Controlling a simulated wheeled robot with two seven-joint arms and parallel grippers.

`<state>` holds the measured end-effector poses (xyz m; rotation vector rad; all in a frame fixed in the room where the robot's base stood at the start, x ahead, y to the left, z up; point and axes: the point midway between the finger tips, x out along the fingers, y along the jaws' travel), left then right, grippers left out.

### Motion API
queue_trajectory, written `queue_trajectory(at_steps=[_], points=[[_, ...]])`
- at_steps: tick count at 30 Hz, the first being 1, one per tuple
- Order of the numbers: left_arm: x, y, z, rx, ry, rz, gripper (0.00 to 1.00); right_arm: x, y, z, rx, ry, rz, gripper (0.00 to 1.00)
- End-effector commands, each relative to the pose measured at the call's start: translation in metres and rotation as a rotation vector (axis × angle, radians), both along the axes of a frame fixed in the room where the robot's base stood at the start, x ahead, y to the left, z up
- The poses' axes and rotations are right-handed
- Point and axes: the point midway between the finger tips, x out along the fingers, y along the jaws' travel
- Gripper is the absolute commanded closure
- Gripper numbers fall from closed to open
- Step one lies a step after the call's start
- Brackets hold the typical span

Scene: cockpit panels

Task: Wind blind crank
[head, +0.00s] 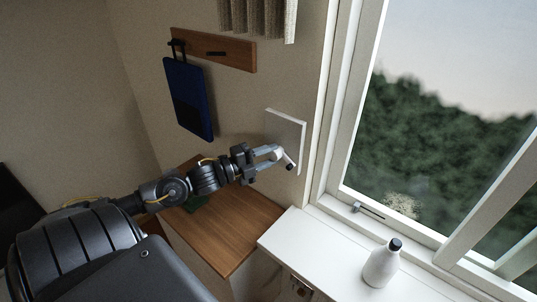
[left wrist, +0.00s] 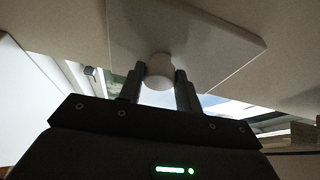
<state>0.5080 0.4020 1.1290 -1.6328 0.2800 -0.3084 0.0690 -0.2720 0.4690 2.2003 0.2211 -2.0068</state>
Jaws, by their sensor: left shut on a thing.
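The blind crank sits on a white wall plate (head: 285,137) beside the window. Its dark knob (head: 289,166) shows just past my left gripper (head: 278,153) in the head view. In the left wrist view a pale round crank part (left wrist: 159,70) lies between the two fingers of my left gripper (left wrist: 160,84), with the plate (left wrist: 215,38) behind it. The left gripper is shut on the crank. The fingers hide part of the crank. My right gripper is not in view.
A wooden-topped cabinet (head: 232,232) stands below my left arm. A white bottle (head: 382,266) stands on the white sill (head: 310,247). A blue bag (head: 187,98) hangs from a wooden rack (head: 215,50). A pale slatted blind (head: 258,17) hangs at the top.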

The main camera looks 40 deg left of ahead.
Motion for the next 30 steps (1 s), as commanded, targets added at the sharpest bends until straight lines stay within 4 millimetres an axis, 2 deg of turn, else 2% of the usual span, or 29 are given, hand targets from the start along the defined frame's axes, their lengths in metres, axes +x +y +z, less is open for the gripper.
queue_trajectory(at_steps=[13, 30], points=[[0.000, -0.002, 0.004, 0.427, 0.008, -0.003, 0.89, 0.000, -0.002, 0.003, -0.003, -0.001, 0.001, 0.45], [0.000, -0.004, 0.004, 0.877, 0.018, -0.004, 0.89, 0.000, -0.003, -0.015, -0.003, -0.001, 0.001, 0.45]])
